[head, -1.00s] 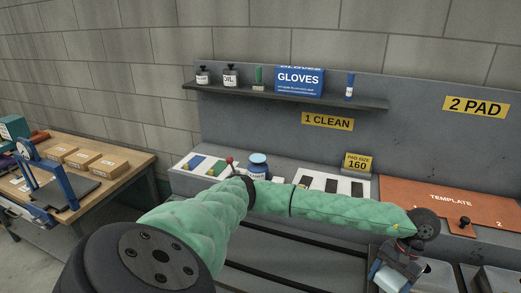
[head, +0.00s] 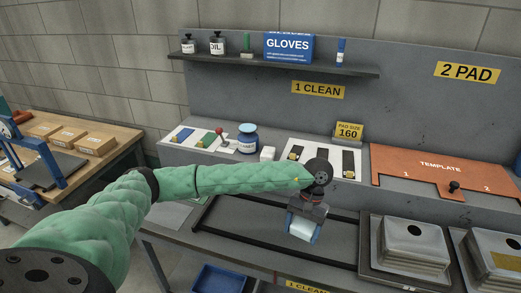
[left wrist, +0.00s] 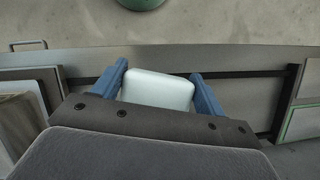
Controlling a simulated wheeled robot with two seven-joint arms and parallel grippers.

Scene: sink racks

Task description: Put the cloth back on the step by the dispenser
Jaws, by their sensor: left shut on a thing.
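My left gripper (head: 303,230) is shut on a pale, folded-looking cloth (head: 299,227), above the dark rails at the front of the bench. In the left wrist view the cloth (left wrist: 157,89) is a white rounded block between the two blue fingers (left wrist: 158,92). A blue-and-white jar (head: 247,139), which looks like the dispenser, stands on the raised step (head: 270,134) behind, left of the gripper. A small white block (head: 267,154) sits beside the jar's right side. My right gripper is not in view.
An orange template (head: 425,170) and stacked grey plates (head: 412,238) are to the right. A blue bin (head: 220,280) sits at lower front. A shelf (head: 270,62) runs above.

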